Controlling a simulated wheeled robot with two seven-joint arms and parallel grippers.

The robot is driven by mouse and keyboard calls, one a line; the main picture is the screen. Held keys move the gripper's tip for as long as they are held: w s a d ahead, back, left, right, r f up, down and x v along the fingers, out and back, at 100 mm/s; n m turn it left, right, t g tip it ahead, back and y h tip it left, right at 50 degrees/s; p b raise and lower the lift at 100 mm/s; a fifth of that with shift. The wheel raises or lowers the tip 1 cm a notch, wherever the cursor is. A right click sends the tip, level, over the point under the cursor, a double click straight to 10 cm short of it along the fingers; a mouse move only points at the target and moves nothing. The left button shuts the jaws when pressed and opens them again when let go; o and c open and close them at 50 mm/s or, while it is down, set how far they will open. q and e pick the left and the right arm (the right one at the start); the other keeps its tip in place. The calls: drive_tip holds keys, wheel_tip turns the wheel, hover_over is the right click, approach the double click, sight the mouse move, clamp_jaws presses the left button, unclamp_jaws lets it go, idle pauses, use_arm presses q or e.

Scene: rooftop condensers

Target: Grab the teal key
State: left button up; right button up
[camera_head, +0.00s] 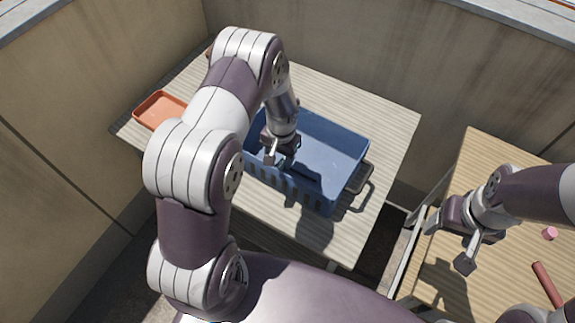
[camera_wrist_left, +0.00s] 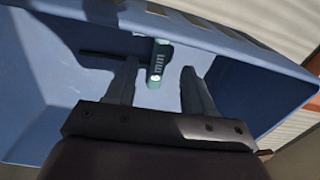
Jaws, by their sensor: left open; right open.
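The teal key (camera_wrist_left: 160,63) lies inside the blue basket (camera_head: 335,150), and in the left wrist view it shows between my fingers, a little beyond the fingertips. My left gripper (camera_wrist_left: 158,85) is open and empty, reaching down into the basket, whose blue wall also shows in the left wrist view (camera_wrist_left: 30,95). In the head view my left gripper (camera_head: 279,158) hides most of the key, and only a small teal patch shows near it. My right gripper (camera_head: 450,245) is open and empty above the right-hand table.
The basket stands on a wooden table (camera_head: 395,120) with a dark handle (camera_head: 363,180) at its right end. An orange tray (camera_head: 158,108) is at the table's left. The right table (camera_head: 485,165) holds a pink piece (camera_head: 549,233) and a red rod (camera_head: 547,285). Walls stand close behind.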

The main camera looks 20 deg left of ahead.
sight(279, 168)
use_arm(q)
wheel_tip(279, 168, down, 4)
drive_tip(key=shift+s+r, duration=0.1)
drive_tip(key=shift+s, duration=0.05)
drive_tip(key=shift+f, duration=0.3)
drive_tip(key=shift+a, duration=0.15)
clamp_jaws()
